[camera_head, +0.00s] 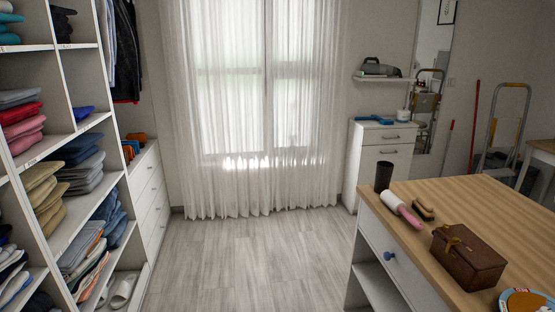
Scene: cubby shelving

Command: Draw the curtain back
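A sheer white curtain (225,120) hangs over a bright window at the back wall. It reaches almost to the floor, and its panels cover the whole window, with a seam near the middle top. The window's frame shows faintly through the cloth. Neither of my grippers is in the head view.
Cubby shelving (108,185) with folded clothes stands at the left, with a low white drawer unit (150,190) beyond it. A wood-topped island (490,215) with a brown box (467,260) fills the right front. A white cabinet (380,150) stands right of the curtain. Grey floor (245,255) lies clear between.

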